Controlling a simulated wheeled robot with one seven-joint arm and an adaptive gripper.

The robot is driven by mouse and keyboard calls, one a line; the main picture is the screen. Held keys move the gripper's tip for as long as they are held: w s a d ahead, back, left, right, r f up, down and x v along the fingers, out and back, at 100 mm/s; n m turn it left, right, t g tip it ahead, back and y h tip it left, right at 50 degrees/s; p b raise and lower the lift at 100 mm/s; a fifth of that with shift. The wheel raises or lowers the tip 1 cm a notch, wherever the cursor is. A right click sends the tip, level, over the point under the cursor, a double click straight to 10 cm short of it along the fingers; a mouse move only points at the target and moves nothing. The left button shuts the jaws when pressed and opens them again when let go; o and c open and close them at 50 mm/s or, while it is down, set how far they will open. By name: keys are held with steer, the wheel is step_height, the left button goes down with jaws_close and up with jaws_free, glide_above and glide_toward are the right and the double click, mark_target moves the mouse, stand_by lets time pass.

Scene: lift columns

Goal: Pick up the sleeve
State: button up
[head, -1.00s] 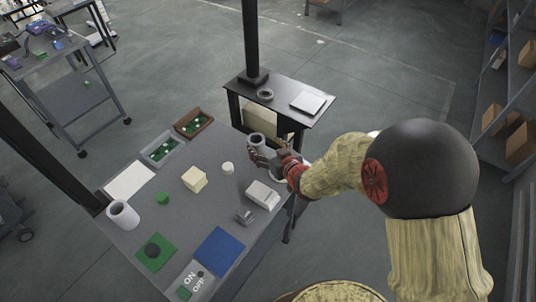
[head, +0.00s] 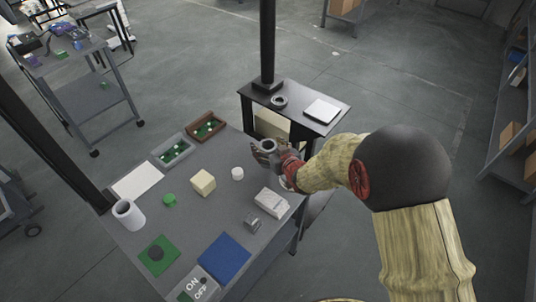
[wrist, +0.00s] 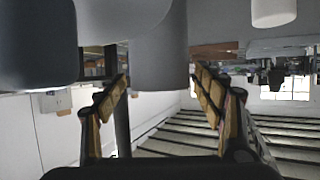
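The sleeve (head: 267,145) is a grey hollow cylinder near the back right corner of the grey table, its open end facing up in the head view. My gripper (head: 264,154) is at it, and its fingers hide the lower part. In the wrist view the sleeve (wrist: 160,65) comes down from the top of the picture between the two fingers of my gripper (wrist: 160,75). The fingers are spread on either side of it, with narrow gaps showing, so they look open around it. Whether the sleeve's base touches the table is hidden in the head view.
A white block (head: 271,202), a white cap (head: 237,173) and a cream cube (head: 203,182) stand near the gripper. A white cylinder (head: 127,213) stands at the left. Two trays (head: 173,150) lie along the back. A black side table (head: 335,122) with a ring (head: 279,100) stands behind.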

steer(key=shift+c, duration=1.3)
steer(key=c, duration=1.1)
steer(key=shift+r, duration=0.1)
steer(key=shift+r+p, duration=0.35)
steer(key=shift+r, duration=0.2)
steer(key=s+d+r+p, duration=0.3)
steer(key=s+r+p, duration=0.4)
steer(key=s+r, duration=0.6)
steer(key=shift+s+r+p, duration=0.3)
steer(key=shift+r, duration=0.6)
